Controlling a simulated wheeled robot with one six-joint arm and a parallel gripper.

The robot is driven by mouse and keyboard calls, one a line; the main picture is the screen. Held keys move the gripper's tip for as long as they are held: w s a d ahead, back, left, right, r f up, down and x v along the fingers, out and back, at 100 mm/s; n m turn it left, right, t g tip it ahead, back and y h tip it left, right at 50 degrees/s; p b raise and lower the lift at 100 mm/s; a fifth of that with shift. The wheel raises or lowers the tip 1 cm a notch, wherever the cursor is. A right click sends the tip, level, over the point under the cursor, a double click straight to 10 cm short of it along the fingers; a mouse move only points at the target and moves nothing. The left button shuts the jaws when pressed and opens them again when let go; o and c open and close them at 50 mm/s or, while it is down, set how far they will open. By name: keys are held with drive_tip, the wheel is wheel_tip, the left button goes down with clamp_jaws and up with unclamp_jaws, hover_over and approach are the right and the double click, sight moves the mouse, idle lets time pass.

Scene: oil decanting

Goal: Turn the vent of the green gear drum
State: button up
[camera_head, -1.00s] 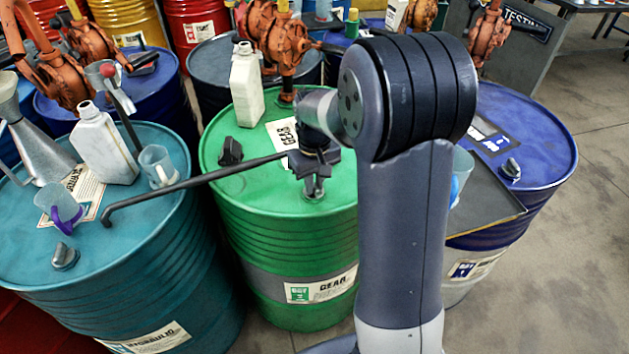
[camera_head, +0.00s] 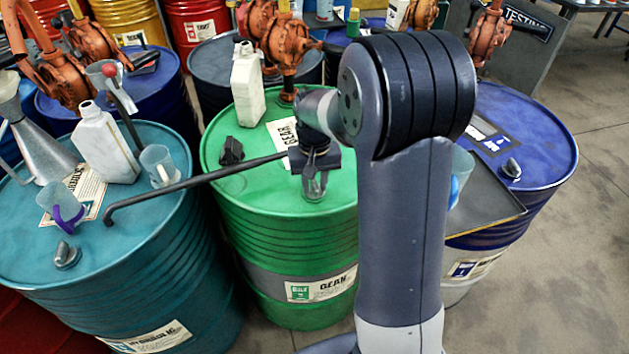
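The green gear drum (camera_head: 285,233) stands in the middle, with GEAR labels on its top and side. My gripper (camera_head: 313,180) points down over the front part of the drum's top. A small greyish shape shows at and just below its fingertips. It may be the vent, but the fingers cover it, so I cannot tell whether they touch or grip it. A small black knob-like fitting (camera_head: 231,151) sits at the left of the drum top, apart from my gripper.
A long dark bent rod (camera_head: 190,184) reaches left from beside my gripper over the teal drum (camera_head: 110,272). A white bottle (camera_head: 248,85) and orange pump (camera_head: 285,42) stand at the green drum's back. A tray (camera_head: 487,192) lies on the blue drum at right.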

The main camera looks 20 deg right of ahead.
sight(315, 185)
drive_tip(key=shift+o, duration=0.7)
wheel_tip(315, 185, up, 11)
drive_tip(key=shift+f, duration=0.1)
wheel_tip(315, 185, down, 10)
drive_tip(key=shift+f, duration=0.5)
drive_tip(key=shift+n, duration=1)
drive_tip(key=shift+r, duration=0.1)
